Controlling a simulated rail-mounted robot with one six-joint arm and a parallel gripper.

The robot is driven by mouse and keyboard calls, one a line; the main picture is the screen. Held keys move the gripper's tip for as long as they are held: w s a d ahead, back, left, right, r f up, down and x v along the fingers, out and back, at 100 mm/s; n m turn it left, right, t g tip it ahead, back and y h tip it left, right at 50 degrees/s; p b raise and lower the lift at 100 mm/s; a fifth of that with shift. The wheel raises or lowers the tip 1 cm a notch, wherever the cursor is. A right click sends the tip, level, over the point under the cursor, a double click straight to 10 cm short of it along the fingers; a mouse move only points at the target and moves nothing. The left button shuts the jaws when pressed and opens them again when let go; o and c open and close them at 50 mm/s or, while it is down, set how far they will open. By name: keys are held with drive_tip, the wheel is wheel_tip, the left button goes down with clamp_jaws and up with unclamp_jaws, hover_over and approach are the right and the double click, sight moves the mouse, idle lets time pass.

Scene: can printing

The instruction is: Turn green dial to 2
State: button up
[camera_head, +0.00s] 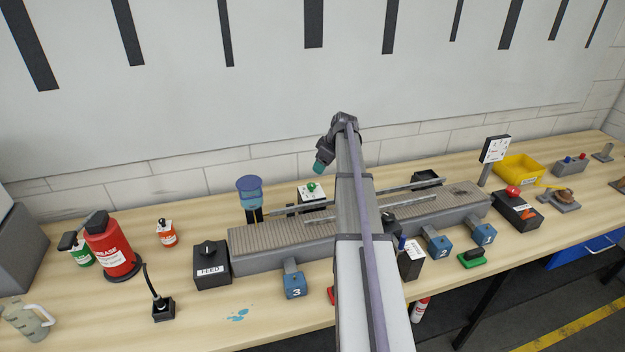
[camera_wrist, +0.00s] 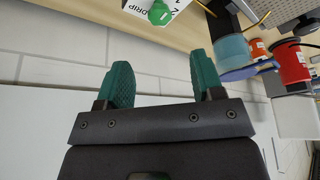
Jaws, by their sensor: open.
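The green dial (camera_head: 311,187) sits on a white-faced box (camera_head: 313,198) behind the conveyor, left of my arm in the head view. In the wrist view the green dial (camera_wrist: 161,12) is at the top edge, on a white panel (camera_wrist: 146,5) with the letters "DRIP" and part of a number scale. The panel is cut off by the frame, so I cannot tell the dial's setting. My gripper (camera_wrist: 163,80) has two teal fingers spread apart with nothing between them. In the head view my gripper (camera_head: 319,168) hangs above and beyond the dial, apart from it.
The conveyor (camera_head: 280,238) runs across the bench in front of the dial. A blue cup-like container (camera_head: 249,188) stands left of the dial, also seen in the wrist view (camera_wrist: 233,50). Metal rails (camera_head: 385,190) lie right of it. The wall (camera_head: 120,195) is close behind.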

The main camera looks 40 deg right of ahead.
sight(312, 184)
drive_tip(key=b+x, duration=1)
drive_tip(key=x, duration=0.1)
drive_tip(key=shift+f, duration=0.1)
drive_tip(key=shift+c, duration=0.2)
drive_tip(key=c, duration=0.9)
drive_tip(key=shift+s, duration=0.1)
